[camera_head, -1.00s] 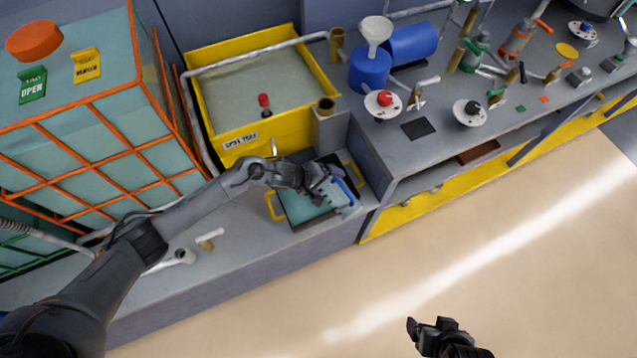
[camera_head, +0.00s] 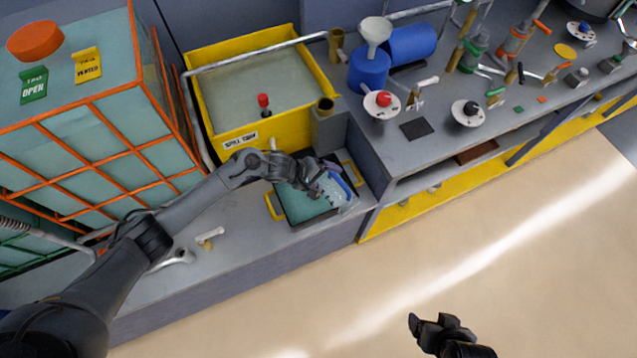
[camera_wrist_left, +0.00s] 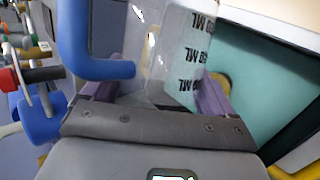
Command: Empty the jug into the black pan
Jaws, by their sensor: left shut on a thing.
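The clear jug (camera_head: 334,193) with a blue handle is in my left gripper (camera_head: 320,182), tilted above the right part of the black pan (camera_head: 308,223). The pan has yellow handles and holds teal liquid. In the left wrist view the purple fingers are shut on the jug (camera_wrist_left: 178,50), whose volume marks appear upside down. The pan's teal liquid (camera_wrist_left: 262,75) shows behind it. I cannot make out a stream or how much is left in the jug. My right gripper (camera_head: 432,328) hangs over the floor, away from the bench; its jaw opening is unclear.
A yellow tank (camera_head: 262,133) stands behind the pan, and a caged tank (camera_head: 90,150) stands left. A raised bench (camera_head: 420,150) with blue drums, knobs and valves rises at right. A white pipe fitting (camera_head: 210,237) lies left of the pan. The floor in front is clear.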

